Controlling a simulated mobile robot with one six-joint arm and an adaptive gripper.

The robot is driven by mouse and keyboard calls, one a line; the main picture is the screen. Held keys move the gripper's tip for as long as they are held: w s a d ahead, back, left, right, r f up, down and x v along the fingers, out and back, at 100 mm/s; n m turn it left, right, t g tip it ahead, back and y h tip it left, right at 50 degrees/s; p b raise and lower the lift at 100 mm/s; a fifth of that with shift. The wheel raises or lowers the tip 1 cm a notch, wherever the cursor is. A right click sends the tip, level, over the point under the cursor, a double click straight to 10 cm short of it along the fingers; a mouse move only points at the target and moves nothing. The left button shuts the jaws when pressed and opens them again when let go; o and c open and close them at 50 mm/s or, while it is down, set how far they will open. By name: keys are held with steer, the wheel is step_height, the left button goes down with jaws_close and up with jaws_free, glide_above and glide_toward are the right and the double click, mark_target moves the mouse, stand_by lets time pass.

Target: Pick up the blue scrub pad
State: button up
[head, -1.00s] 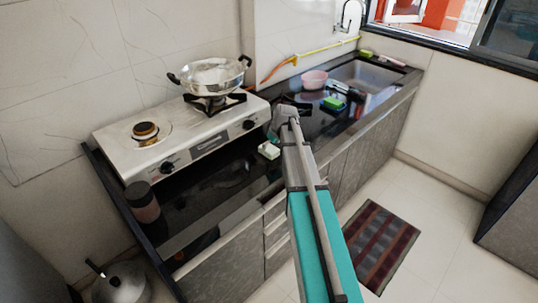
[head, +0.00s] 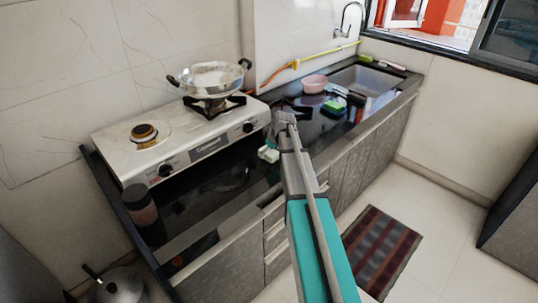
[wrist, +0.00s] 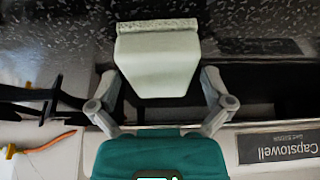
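A pale, whitish-green pad (head: 268,154) with a speckled grey layer lies on the dark counter in front of the stove. It also shows in the wrist view (wrist: 157,64), where it looks pale rather than blue. My gripper (head: 276,134) is just above and beside it in the head view. In the wrist view my gripper's fingers (wrist: 160,85) are spread on both sides of the pad, with no clear contact. A green pad (head: 334,106) with a bluish lower part lies farther right, near the sink.
The stove (head: 180,140) with a metal pot (head: 211,80) stands behind my gripper. A pink bowl (head: 314,83) is near the sink (head: 366,78). A dark jar (head: 143,207) stands at the counter's left end. Dark counter near the front edge is mostly clear.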

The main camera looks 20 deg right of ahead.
steer(key=c, duration=0.7)
steer(key=shift+c, duration=0.2)
steer(key=shift+r, duration=0.1)
step_height(320, 180, up, 3)
steer(key=p, duration=0.2)
steer(key=shift+f+p, duration=0.2)
steer(key=shift+p, duration=0.2)
steer(key=s+a+r+p, duration=0.3)
steer(key=s+r+p, duration=0.7)
steer(key=s, duration=0.3)
steer(key=shift+s+a, duration=0.25)
steer(key=shift+a, duration=0.05)
steer(key=shift+r, duration=0.1)
steer(key=o, duration=0.3)
steer(key=c, duration=0.4)
